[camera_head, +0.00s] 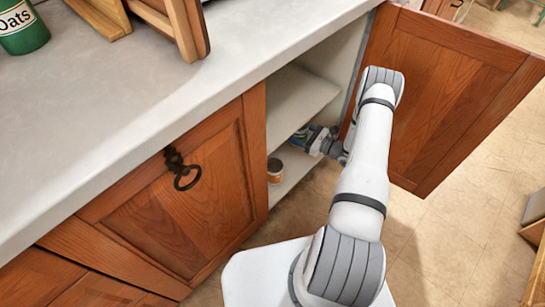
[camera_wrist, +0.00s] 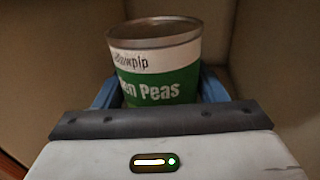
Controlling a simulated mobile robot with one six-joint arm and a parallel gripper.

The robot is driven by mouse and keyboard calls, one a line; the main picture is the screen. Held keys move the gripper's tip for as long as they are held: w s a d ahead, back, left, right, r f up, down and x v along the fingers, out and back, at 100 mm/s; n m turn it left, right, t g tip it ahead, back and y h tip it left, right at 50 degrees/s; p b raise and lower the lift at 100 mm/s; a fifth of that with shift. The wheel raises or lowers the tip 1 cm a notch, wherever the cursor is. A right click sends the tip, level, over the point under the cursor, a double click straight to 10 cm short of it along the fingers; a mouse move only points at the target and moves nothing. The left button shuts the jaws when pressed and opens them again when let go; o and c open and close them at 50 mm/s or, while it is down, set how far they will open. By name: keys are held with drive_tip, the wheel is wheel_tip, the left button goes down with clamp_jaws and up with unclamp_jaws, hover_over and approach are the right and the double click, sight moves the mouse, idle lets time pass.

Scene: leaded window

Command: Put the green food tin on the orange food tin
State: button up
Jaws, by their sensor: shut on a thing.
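The green food tin (camera_wrist: 160,75) has a green and white label reading "Peas" and stands upright between the blue fingers of my gripper (camera_wrist: 158,98) in the wrist view. My gripper is shut on it. In the head view, my gripper (camera_head: 305,136) is inside the open cupboard, below the middle shelf, and only a small part of the green tin shows there. The orange food tin (camera_head: 275,171) stands on the cupboard's lower shelf near its left front edge, nearer the camera than my gripper. The wrist view does not show the orange tin.
The cupboard has a middle shelf (camera_head: 297,103) above my gripper. Its open door (camera_head: 440,90) stands to the right of my arm. A closed door (camera_head: 190,180) is on the left. The worktop (camera_head: 150,95) overhead holds an oats container (camera_head: 22,28) and a wooden rack (camera_head: 175,20).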

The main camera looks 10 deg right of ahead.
drive_tip(key=s+a+b, duration=0.1)
drive_tip(key=s+a, duration=0.3)
drive_tip(key=a, duration=0.6)
drive_tip(key=shift+s+a+f+b, duration=0.15)
drive_tip(key=shift+f+b, duration=0.65)
drive_tip(key=shift+f, duration=0.95)
drive_tip(key=shift+a+f+b, duration=0.1)
drive_tip(key=shift+f+b, duration=0.65)
drive_tip(key=shift+f, duration=0.95)
drive_tip(key=shift+f, duration=0.25)
drive_tip(key=o, duration=1.4)
drive_tip(key=shift+r, duration=0.1)
drive_tip(key=shift+o, duration=0.2)
